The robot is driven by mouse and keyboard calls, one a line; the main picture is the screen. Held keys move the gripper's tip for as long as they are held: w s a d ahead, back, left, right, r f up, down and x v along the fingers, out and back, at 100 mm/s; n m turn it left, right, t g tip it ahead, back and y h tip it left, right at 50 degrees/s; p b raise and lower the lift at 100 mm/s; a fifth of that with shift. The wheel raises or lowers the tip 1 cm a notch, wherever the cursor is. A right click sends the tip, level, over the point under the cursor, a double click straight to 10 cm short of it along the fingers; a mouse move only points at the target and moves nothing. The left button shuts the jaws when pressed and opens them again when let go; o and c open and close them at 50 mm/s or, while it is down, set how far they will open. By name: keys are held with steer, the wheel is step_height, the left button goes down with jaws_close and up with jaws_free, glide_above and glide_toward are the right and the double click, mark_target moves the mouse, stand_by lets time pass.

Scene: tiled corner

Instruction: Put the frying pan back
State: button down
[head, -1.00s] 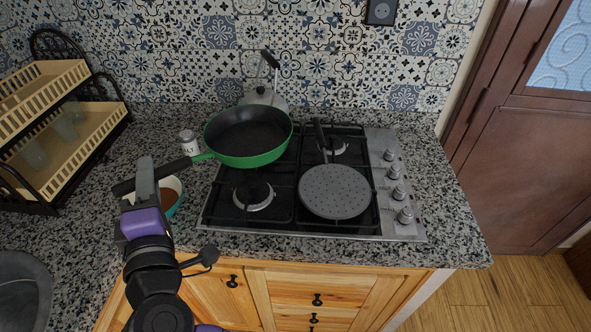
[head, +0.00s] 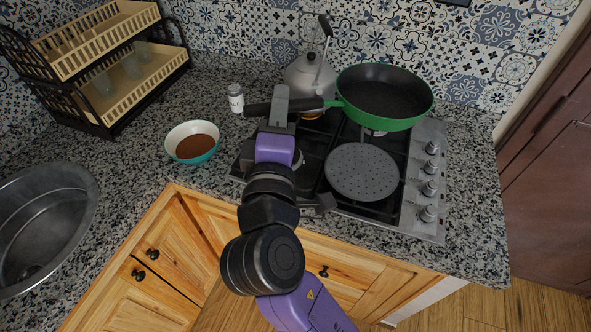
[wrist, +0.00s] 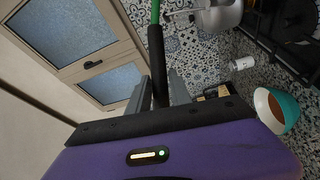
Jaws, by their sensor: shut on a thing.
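The frying pan (head: 385,97), green outside and black inside, is level above the back right of the stove (head: 437,190). Its black handle points left, and my gripper (head: 280,104) is shut on it. In the wrist view the handle (wrist: 157,60) runs between the two fingers of my gripper (wrist: 160,92), with its green end at the top edge. The pan hides the back right burner. I cannot tell whether its base touches anything.
A kettle (head: 310,76) stands at the back left burner, close to the frying pan. A salt shaker (head: 236,98), a teal bowl (head: 192,142) and a dish rack (head: 120,85) stand left. Bare counter lies around the bowl.

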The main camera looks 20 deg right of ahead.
step_height(320, 180, down, 18)
steer(key=shift+r, duration=0.2)
stand_by(0.4)
steer(key=shift+a, duration=0.1)
steer(key=c, duration=1.2)
jaws_free()
steer(key=shift+f, duration=0.15)
steer(key=shift+b+v, duration=2.05)
steer(key=shift+v, duration=3.95)
